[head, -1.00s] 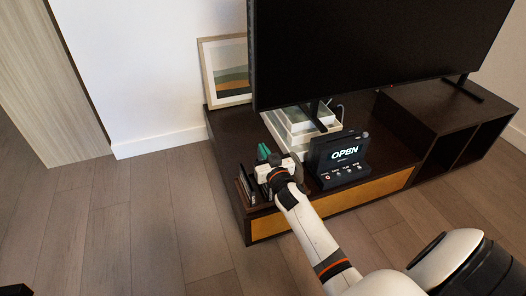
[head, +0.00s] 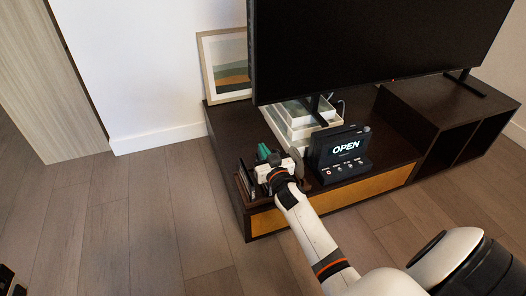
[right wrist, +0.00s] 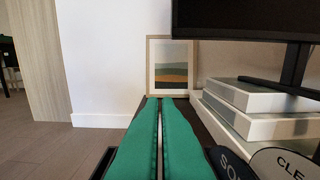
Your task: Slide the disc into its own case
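My right gripper (head: 268,153) is over the front left corner of the TV stand, fingers pointing toward the wall. Its two green fingers (right wrist: 161,132) lie side by side with a narrow gap; I see nothing clear between them. Thin dark upright cases (head: 244,183) stand just left of the gripper. In the right wrist view, two round-edged labelled pieces, a dark one reading "SO" (right wrist: 231,164) and a grey one reading "CLE" (right wrist: 280,163), stand to the right of the fingers; they look like discs, partly cut off.
A black player (head: 340,155) with a lit "OPEN" screen and several buttons stands right of the gripper. Behind are stacked white boxes (right wrist: 262,97), a framed picture (right wrist: 172,66) and the big TV (head: 375,45). The floor (head: 130,215) at left is clear.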

